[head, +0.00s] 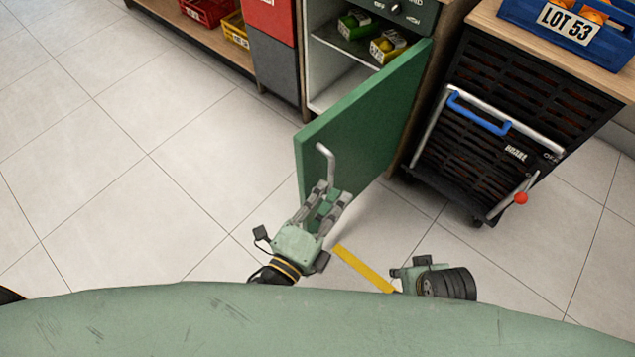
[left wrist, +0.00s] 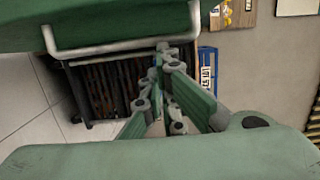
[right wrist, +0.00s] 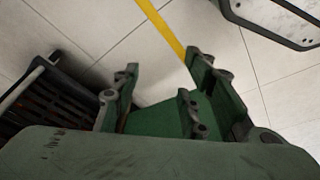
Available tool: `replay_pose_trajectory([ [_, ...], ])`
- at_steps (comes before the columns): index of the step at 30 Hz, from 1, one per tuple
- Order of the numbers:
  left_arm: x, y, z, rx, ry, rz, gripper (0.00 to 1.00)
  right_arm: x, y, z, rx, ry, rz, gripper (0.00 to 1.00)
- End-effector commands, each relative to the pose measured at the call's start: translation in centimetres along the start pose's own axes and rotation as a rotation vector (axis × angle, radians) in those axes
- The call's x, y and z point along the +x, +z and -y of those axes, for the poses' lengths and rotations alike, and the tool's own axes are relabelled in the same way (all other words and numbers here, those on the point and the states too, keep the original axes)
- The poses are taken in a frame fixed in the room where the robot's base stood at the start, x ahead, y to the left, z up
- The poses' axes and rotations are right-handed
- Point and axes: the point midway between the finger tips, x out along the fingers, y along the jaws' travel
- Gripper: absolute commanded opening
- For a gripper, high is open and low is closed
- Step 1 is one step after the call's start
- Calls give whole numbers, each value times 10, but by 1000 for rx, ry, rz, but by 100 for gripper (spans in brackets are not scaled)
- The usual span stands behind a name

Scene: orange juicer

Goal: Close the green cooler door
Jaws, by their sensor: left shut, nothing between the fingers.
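The green cooler door (head: 365,115) stands wide open, swung out toward me from the cooler (head: 335,75). Its silver handle (head: 329,160) is on the near outer part of the door. In the left wrist view the door (left wrist: 100,12) fills the top, with the handle (left wrist: 120,55) below it. My left gripper (head: 330,190) is shut and empty, close to the handle's lower end; I cannot tell whether it touches. Its fingertips (left wrist: 165,55) meet in the left wrist view. My right gripper (right wrist: 160,85) is open and empty above the floor, low at right.
A black slatted crate machine (head: 510,120) with a blue-gripped bar stands right of the door. A blue LOT 53 bin (head: 535,15) sits on the counter above it. Small green and yellow bins (head: 388,46) are inside the cooler. The floor at left is clear, with a yellow strip (head: 362,268) nearby.

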Motion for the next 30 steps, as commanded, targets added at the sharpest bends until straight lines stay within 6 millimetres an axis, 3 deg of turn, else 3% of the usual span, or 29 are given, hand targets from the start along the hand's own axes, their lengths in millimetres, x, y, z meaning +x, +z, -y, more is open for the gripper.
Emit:
replay_pose_trajectory([
  [1,9,3,1,3,-2,0,0,0,0,0,0,0,-1,40],
  [9,13,35,0,1,0,0,0,8,4,0,0,-1,9,40],
  [25,14,41,0,1,1,-4,0,11,2,1,-1,-1,4,40],
  [30,15,53,0,5,1,-27,0,10,-1,1,-2,-1,-4,40],
])
